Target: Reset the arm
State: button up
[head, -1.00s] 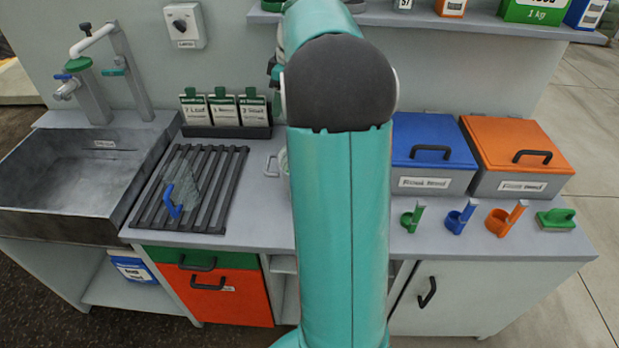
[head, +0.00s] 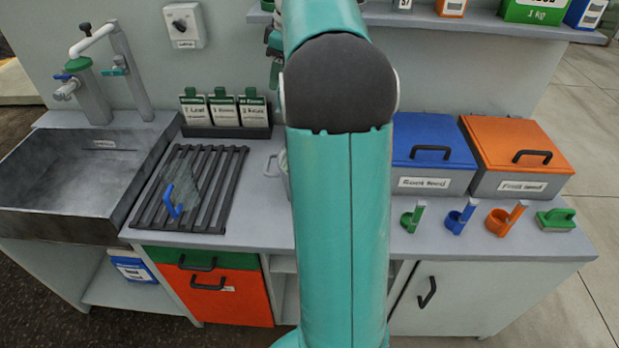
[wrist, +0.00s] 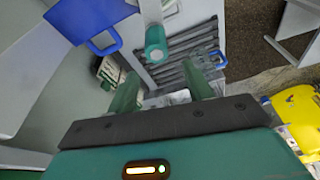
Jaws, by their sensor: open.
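My teal arm (head: 338,220) rises through the middle of the head view and bends away toward the back wall. Its far end is mostly hidden behind its own links; only small dark green parts show left of the upper link. In the wrist view my gripper (wrist: 163,92) has its two green fingers apart, with nothing seen between them but the background. The black slatted rack (wrist: 172,75) lies beyond the fingers there. The rack also shows in the head view (head: 222,190), with a clear, blue-handled item (head: 170,203) on it.
A sink (head: 70,175) with a tap stands left. Seed packets (head: 222,110) stand behind the rack. A blue-lidded bin (head: 430,140) and an orange-lidded bin (head: 520,145) stand right, behind small coloured scoops and a green brush (head: 556,220). A shelf (head: 480,22) runs above.

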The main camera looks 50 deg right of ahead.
dwell(0.8)
jog(key=s+a+m+t+h, duration=0.15)
jog(key=s+a, duration=0.25)
jog(key=a, duration=0.7)
jog(key=s+a+m, duration=0.2)
jog(key=s+a, duration=0.1)
jog(key=a, duration=0.9)
jog(key=s+a+f+m+t, duration=0.1)
jog(key=s+a+f+m, duration=0.1)
jog(key=s+a+f, duration=0.6)
jog(key=s+a, duration=0.3)
jog(key=s, duration=0.1)
jog(key=shift+s+a+t, duration=0.2)
jog(key=shift+s+t, duration=0.05)
jog(key=shift+t, duration=0.1)
